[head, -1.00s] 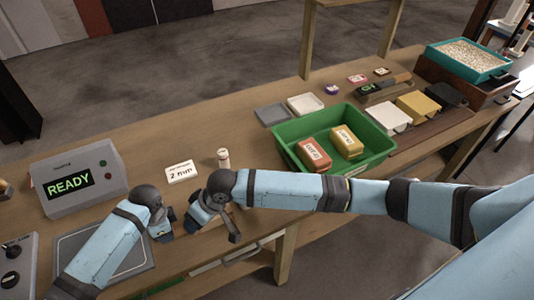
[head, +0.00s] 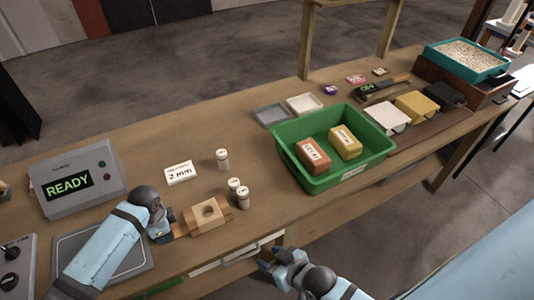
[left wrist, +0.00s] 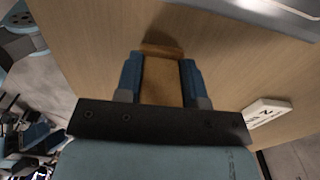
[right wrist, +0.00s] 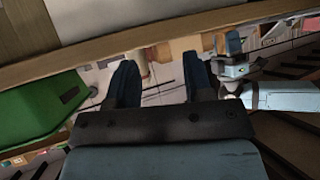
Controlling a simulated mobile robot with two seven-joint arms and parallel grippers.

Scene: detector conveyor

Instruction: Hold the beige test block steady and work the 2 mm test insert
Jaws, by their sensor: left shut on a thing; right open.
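The beige test block (head: 204,217) sits near the table's front edge, its round top hole showing and seeming empty. My left gripper (head: 172,231) is shut on its left end; the left wrist view shows the brown block (left wrist: 162,82) between both fingers. My right gripper (head: 276,262) is open and empty, in front of the table edge and apart from the block.
A grey detector box (head: 78,178) reading "READY" stands at the left. A green bin (head: 335,180) with red and yellow packs stands right of the inserts. Two shallow trays, grey (head: 271,114) and white (head: 304,103), lie behind it. The table behind the card is clear.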

